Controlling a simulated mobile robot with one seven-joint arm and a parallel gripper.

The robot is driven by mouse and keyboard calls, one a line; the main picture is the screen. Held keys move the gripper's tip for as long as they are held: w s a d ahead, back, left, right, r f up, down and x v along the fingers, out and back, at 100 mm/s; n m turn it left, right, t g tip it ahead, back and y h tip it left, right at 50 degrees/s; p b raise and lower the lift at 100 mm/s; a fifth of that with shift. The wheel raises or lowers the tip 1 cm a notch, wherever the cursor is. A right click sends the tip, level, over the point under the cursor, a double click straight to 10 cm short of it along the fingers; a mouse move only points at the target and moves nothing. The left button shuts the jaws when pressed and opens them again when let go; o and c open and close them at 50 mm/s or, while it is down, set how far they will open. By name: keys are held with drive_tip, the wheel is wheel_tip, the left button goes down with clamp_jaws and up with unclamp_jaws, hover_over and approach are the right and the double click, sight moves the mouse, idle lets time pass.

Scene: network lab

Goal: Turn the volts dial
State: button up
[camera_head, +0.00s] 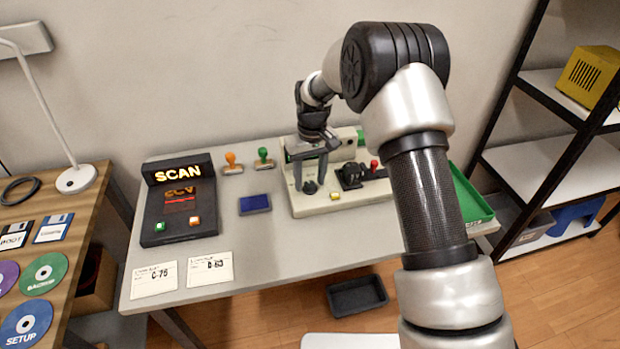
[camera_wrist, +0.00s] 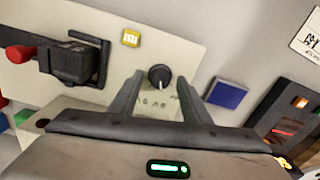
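The volts dial is a small dark round knob (camera_head: 310,187) on the front of a cream panel (camera_head: 341,200) on the grey table. In the wrist view the dial (camera_wrist: 159,76) shows a light pointer line and sits between my fingertips, with cream panel visible on both sides. My gripper (camera_head: 311,180) points down at the panel with its two fingers apart. The wrist view also shows my gripper (camera_wrist: 160,82) open, one finger on each side of the dial. I cannot tell how far the tips are from the panel. Printed marks near the dial are partly legible.
A black device with a red-tipped lever (camera_head: 359,174) and a yellow button (camera_head: 335,196) are on the panel right of the dial. A blue pad (camera_head: 254,204), two stamps and a SCAN box (camera_head: 180,200) stand left. A green tray (camera_head: 468,200) is right.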

sight(312, 183)
wheel_tip(312, 183, up, 17)
drive_tip(key=p, duration=0.2)
drive_tip(key=shift+d+r, duration=0.2)
drive_tip(key=shift+d, duration=0.05)
drive_tip(key=shift+w, duration=0.1)
